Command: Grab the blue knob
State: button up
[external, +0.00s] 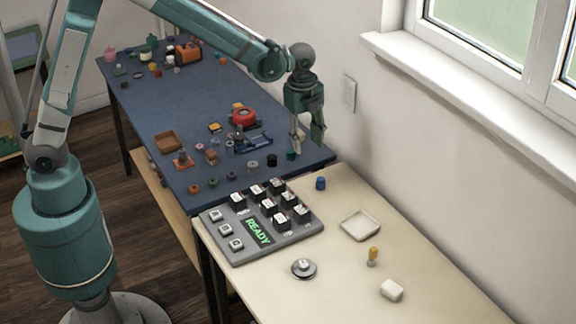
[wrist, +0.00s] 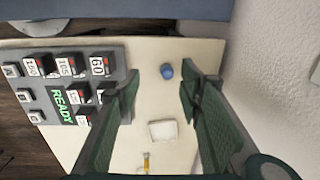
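The blue knob (external: 320,184) stands on the cream table, just right of the grey keypad board and near the edge by the blue workbench. In the wrist view the blue knob (wrist: 167,71) lies between my two fingers in the picture, beyond their tips. My gripper (external: 308,146) points down above the right end of the blue workbench in the external view, apart from the knob. In the wrist view my gripper (wrist: 158,92) has its fingers spread wide, with nothing between them.
The grey keypad board (external: 235,250) with several black and white keys and a READY display is left of the knob. A white dish (external: 360,226), a yellow-handled tool (external: 373,255), a white block (external: 391,290) and a silver disc (external: 304,268) are on the cream table. The wall is at right.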

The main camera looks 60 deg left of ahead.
aim_at(321, 178)
jog(key=w+d+f, duration=0.1)
jog(key=f, duration=0.1)
jog(key=w+d+f+m, duration=0.1)
jog(key=d+f, duration=0.1)
jog(key=w+d+f+m+p, duration=0.1)
jog(key=f, duration=0.1)
jog(key=shift+d+f+g, duration=0.15)
jog(key=shift+d+g, duration=0.1)
jog(key=shift+g, duration=0.15)
jog(key=shift+f, duration=0.1)
jog(key=shift+f, duration=1.2)
jog(key=shift+f, duration=0.1)
jog(key=shift+a+f+b, duration=0.1)
jog(key=shift+f+b, duration=0.8)
jog(key=shift+f, duration=1.6)
jog(key=shift+c, duration=0.7)
jog(key=c, duration=0.8)
